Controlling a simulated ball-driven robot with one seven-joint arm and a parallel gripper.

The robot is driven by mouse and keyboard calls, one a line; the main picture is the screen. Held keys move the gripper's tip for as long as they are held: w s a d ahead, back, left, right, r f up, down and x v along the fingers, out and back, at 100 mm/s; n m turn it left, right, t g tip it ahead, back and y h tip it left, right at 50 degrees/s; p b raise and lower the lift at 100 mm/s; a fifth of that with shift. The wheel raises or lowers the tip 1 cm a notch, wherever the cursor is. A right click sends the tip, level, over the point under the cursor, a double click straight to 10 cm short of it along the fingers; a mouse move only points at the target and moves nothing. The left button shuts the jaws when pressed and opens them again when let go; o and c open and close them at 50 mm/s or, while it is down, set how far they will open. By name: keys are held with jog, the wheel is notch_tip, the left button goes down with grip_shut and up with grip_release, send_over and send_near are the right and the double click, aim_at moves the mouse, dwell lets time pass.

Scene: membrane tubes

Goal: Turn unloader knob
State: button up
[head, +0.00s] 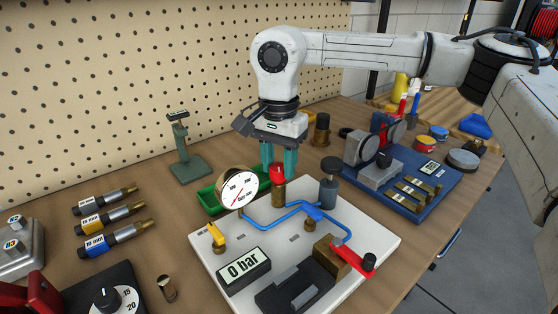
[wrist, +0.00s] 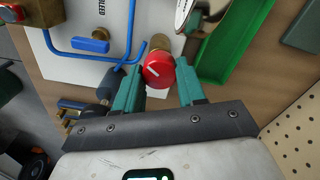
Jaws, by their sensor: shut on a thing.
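The red unloader knob (head: 277,176) sits upright on a brass fitting at the back edge of the white panel (head: 205,246). My gripper (head: 279,168) comes down from above with its teal fingers on either side of the knob. In the wrist view the knob (wrist: 158,72) shows a white pointer line on its face, and the gripper (wrist: 160,76) is shut on it. A round dial gauge (head: 237,188) stands just left of the knob.
A green tray (head: 207,200) lies behind the gauge, close to the fingers. A grey cylinder (head: 328,184), blue tubing (head: 275,225) and a red-handled valve (head: 354,258) are on the panel. A blue-based device (head: 436,199) stands to the right.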

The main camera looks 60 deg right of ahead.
aim_at(278, 166)
jog(key=n, duration=0.4)
jog(key=shift+w+r+n, duration=0.1)
jog(key=shift+r+n, duration=0.05)
jog(key=shift+n, duration=0.15)
jog(key=shift+n+p, duration=0.35)
jog(key=shift+n, duration=1.65)
jog(key=o, duration=0.8)
notch_tip(278, 166, up, 11)
jog(key=shift+f+p, duration=0.2)
jog(key=shift+p, duration=0.2)
